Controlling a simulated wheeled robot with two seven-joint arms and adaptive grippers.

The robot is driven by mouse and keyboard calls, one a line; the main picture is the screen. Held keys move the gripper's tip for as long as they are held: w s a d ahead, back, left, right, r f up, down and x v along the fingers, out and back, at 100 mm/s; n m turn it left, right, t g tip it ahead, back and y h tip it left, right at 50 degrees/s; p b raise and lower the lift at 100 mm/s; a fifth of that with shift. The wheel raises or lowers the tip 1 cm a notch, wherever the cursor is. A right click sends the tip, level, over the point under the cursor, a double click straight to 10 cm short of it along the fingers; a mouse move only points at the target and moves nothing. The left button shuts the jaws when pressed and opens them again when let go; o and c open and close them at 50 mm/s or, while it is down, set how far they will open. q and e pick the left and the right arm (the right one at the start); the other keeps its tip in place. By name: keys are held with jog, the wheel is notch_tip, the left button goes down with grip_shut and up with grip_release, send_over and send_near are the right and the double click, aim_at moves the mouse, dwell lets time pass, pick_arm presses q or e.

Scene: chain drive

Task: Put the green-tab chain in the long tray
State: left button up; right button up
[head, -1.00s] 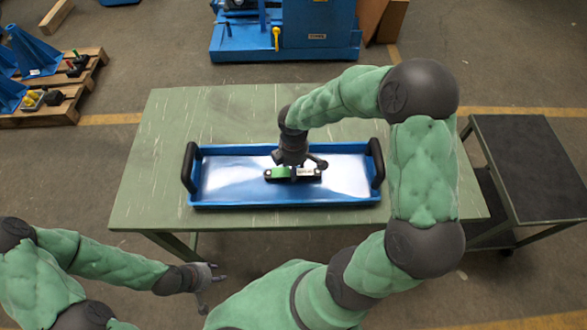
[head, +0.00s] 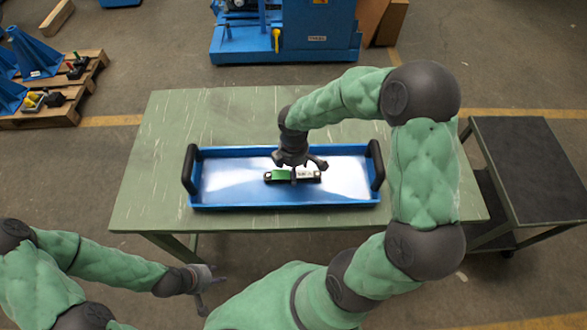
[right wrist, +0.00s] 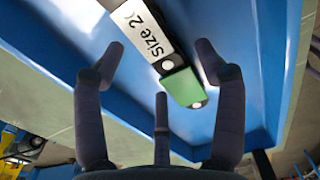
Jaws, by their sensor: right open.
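The green-tab chain (head: 281,175) lies in the long blue tray (head: 285,206), near the middle of its floor. It is a dark strip with a green tab at its left end and a white label. In the right wrist view the chain (right wrist: 184,88) shows its green tab and "Size 2" lettering, the last part cut off. My right gripper (head: 300,164) is open just above the chain; in the wrist view its spread fingers (right wrist: 160,66) hold nothing. My left gripper (head: 212,290) is open and empty, in front of the table at lower left.
The tray has upright black handles (head: 189,169) at both ends and stands on a green table (head: 150,205). A dark side cart (head: 530,165) stands right of the table. A blue machine (head: 285,40) stands behind it. A pallet with blue parts (head: 80,95) lies at far left.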

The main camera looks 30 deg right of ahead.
notch_tip(320, 180, up, 11)
jog(key=p, duration=0.3)
jog(key=shift+r, duration=0.2)
